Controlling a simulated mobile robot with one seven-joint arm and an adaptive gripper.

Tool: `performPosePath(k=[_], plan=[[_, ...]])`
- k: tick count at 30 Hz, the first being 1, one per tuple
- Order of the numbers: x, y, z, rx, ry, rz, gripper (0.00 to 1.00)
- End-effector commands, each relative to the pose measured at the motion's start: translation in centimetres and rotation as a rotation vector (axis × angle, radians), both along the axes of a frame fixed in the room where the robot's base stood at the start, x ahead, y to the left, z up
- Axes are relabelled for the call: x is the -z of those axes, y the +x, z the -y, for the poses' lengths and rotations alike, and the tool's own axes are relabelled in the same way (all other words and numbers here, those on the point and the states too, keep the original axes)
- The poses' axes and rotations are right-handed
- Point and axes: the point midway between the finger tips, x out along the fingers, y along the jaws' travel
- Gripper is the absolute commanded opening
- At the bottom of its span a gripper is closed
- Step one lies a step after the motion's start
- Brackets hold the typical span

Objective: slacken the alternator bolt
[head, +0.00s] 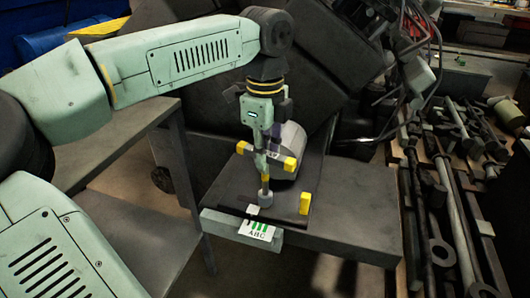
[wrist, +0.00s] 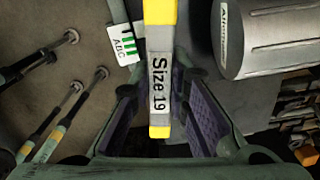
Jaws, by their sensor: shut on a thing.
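My gripper (head: 265,140) points down over a dark plate and is shut on the crossbar of a T-handled socket wrench (head: 265,180). The crossbar has yellow ends and carries the words "Size 19" in the wrist view (wrist: 160,85), where my gripper's fingers (wrist: 162,105) stand on both sides of it. The wrench shaft is upright, and its grey socket end is low near the plate's front part. Whether it sits on a bolt is hidden. The alternator (head: 287,143), a grey cylinder, is just behind the wrench; a labelled grey cylinder also shows in the wrist view (wrist: 262,35).
A yellow block (head: 305,204) stands right of the wrench. A card marked ABC (head: 257,230) is at the plate's front edge. A grey bench (head: 365,225) extends right, with long tools (head: 455,220) on a rack beyond it. Dark machinery (head: 320,50) rises behind.

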Motion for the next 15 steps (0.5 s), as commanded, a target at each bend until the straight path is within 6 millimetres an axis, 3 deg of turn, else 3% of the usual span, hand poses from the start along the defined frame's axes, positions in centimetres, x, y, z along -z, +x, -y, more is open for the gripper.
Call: performPosePath(k=[15], plan=[[-1.0,0.0,0.0,0.000,0.000,0.000,0.00]])
